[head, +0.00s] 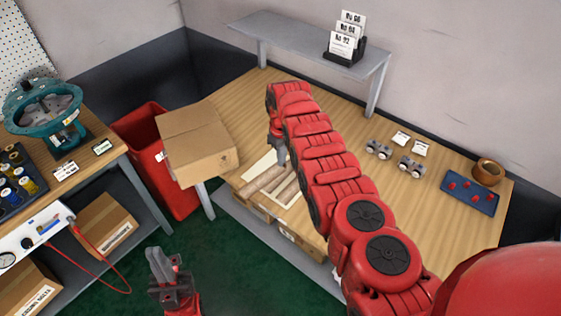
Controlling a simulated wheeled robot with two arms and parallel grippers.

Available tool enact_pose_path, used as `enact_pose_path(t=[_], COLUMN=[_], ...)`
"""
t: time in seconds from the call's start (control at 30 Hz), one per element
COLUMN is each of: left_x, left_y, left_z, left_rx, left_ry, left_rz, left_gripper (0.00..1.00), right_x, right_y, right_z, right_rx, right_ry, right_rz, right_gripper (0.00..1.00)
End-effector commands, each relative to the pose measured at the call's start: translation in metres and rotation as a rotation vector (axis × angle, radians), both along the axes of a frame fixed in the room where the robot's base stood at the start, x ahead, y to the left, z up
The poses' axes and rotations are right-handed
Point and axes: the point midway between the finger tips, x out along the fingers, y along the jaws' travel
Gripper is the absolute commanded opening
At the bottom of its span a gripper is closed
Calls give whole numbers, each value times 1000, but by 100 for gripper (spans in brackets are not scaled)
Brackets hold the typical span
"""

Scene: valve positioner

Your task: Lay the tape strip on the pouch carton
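A closed brown carton (196,136), which I take to be the pouch carton, sits at the left corner of the wooden table, over its edge by the red bin. I cannot make out a tape strip.
The red bin (150,150) stands between the wooden table (415,195) and the left bench. A grey shelf (300,42) with a card holder (345,45) spans the table's back. A blue tray (470,192) and copper bowl (487,172) are at the right. More cartons lie below.

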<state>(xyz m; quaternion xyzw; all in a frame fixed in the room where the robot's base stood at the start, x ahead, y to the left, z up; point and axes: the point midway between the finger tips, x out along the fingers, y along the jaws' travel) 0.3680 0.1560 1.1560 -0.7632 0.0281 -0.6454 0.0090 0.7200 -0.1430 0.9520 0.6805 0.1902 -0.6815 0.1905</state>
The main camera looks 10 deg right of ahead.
Motion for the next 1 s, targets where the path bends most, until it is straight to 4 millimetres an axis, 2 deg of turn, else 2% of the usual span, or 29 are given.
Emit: enact_pose_path(t=[0.1, 0.3, 0.87, 1.0], left_x=[0, 0, 0, 0], left_y=[0, 0, 0, 0], left_z=[-5, -6, -10, -16], left_rx=[0, 0, 0, 0], left_ry=[0, 0, 0, 0], left_rz=[0, 0, 0, 0], left_gripper=[0, 0, 0, 0], right_x=[4, 5, 7, 10], right_y=[-5, -8, -13, -20], right_z=[12, 20, 30, 47], right_rx=[4, 2, 4, 1], right_ry=[-5, -2, -2, -6], right_rz=[-34, -58, -105, -160], right_gripper=[0, 0, 0, 0])
